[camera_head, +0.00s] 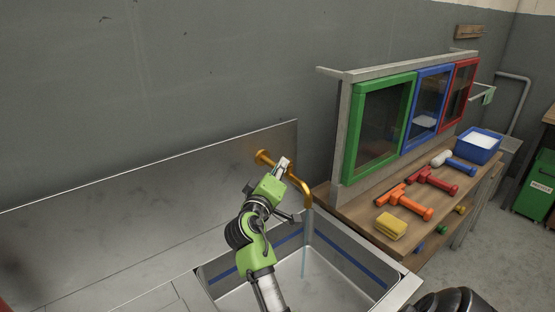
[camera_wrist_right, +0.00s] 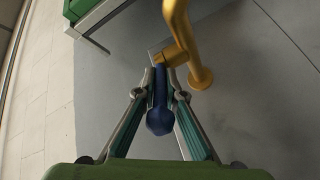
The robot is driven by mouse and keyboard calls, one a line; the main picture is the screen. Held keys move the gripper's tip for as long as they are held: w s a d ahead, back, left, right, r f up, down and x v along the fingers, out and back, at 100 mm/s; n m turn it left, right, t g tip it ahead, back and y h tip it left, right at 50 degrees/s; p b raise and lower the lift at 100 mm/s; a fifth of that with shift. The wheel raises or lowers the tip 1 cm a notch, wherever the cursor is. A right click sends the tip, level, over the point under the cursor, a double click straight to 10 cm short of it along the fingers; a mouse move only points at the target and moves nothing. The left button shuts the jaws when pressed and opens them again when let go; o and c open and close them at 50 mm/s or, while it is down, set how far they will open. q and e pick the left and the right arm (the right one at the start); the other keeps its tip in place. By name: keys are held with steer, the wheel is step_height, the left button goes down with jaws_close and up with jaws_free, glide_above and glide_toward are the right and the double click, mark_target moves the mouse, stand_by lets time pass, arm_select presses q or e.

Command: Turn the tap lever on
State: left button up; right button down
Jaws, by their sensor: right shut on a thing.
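The brass tap (camera_head: 298,184) comes out of the metal splashback and curves down over the sink (camera_head: 335,284). In the wrist view, the tap (camera_wrist_right: 178,25) is at the top, with a blue lever (camera_wrist_right: 159,115) on its body. My right gripper (camera_head: 283,164) is at the tap, and its fingers (camera_wrist_right: 161,82) are shut on the blue lever from both sides. The lever is hidden in the head view. A thin pale-blue stream (camera_head: 304,258) runs from the spout down into the sink. My left gripper is not in view.
Right of the sink, a wooden bench (camera_head: 362,216) holds a yellow sponge (camera_head: 391,226), orange, red and blue squeegee-like tools, and a blue tub (camera_head: 478,146). Green, blue and red framed panes (camera_head: 380,125) stand behind it. A green bin (camera_head: 536,190) is at far right.

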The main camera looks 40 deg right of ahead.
steer(key=shift+s+d+n+t+y+p, duration=0.1)
steer(key=shift+s+n+t+y+p, duration=0.1)
steer(key=shift+n+t+y+p, duration=0.35)
steer(key=shift+s+d+n+t+y+p, duration=0.15)
steer(key=shift+n+t+y+p, duration=0.3)
steer(key=shift+t, duration=0.3)
steer(key=shift+a, duration=0.1)
steer(key=c, duration=2.1)
jaws_free()
steer(key=shift+c, duration=0.2)
steer(key=shift+s+a, duration=0.15)
steer(key=v, duration=0.7)
